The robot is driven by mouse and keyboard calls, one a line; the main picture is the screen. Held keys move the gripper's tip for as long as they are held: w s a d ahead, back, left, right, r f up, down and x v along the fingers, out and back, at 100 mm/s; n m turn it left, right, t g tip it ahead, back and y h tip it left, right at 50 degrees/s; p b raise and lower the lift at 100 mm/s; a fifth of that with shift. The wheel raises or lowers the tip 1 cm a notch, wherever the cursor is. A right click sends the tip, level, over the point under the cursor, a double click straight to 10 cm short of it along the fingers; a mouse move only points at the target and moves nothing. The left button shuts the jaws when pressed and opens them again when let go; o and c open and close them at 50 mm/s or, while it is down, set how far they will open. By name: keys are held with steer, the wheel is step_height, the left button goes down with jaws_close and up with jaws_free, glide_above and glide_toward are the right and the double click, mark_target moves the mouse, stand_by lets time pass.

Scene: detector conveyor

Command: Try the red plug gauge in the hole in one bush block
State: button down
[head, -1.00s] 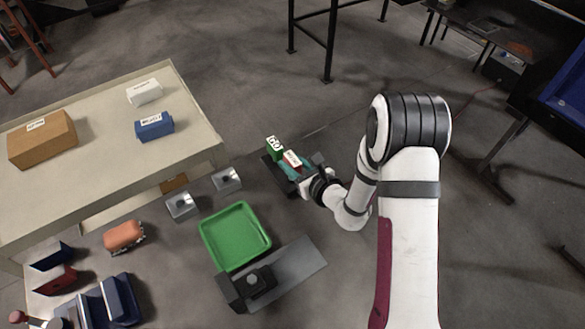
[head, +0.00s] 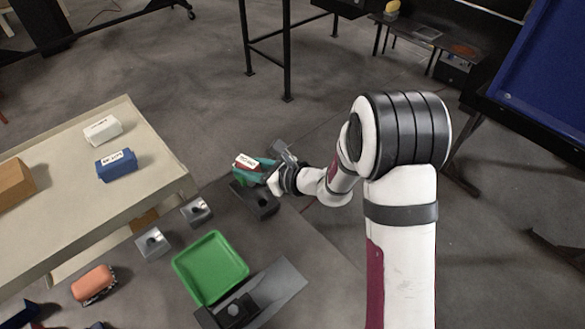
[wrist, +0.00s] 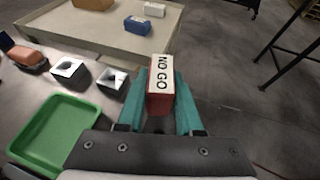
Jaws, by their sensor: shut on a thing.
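The red plug gauge, its white top lettered NO GO, shows in the wrist view (wrist: 159,104) between my teal fingers. My gripper (wrist: 160,92) is shut on it. In the head view my gripper (head: 258,172) holds the red gauge (head: 246,161) above a dark rack (head: 265,205). An empty hole shows in the rack. Two grey metal bush blocks, each with a dark hole on top, stand left of the gripper: one nearer the rack (head: 197,212) and one further left (head: 152,244). They also show in the wrist view (wrist: 112,80) (wrist: 69,70). The gauge is apart from both.
A green gauge (head: 239,182) stands at the rack's left end. An empty green tray (head: 210,268) lies in front of the blocks. A grey conveyor plate (head: 275,289) is beside it. A beige table with boxes, including a blue one (head: 116,165), stands left. An orange thing (head: 94,283) lies further left.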

steer(key=s+a+n+g+y, duration=0.1)
steer(key=s+a+n+g, duration=0.1)
steer(key=a, duration=1.3)
steer(key=shift+s+f+n+g, duration=0.3)
steer(key=shift+s+f+g, duration=0.2)
steer(key=shift+s, duration=0.45)
steer(key=shift+y, duration=0.3)
steer(key=shift+f, duration=2.35)
steer(key=shift+f, duration=0.6)
steer(key=shift+r, duration=0.85)
steer(key=shift+f, duration=0.8)
steer(key=shift+r, duration=0.75)
steer(key=shift+f, duration=0.85)
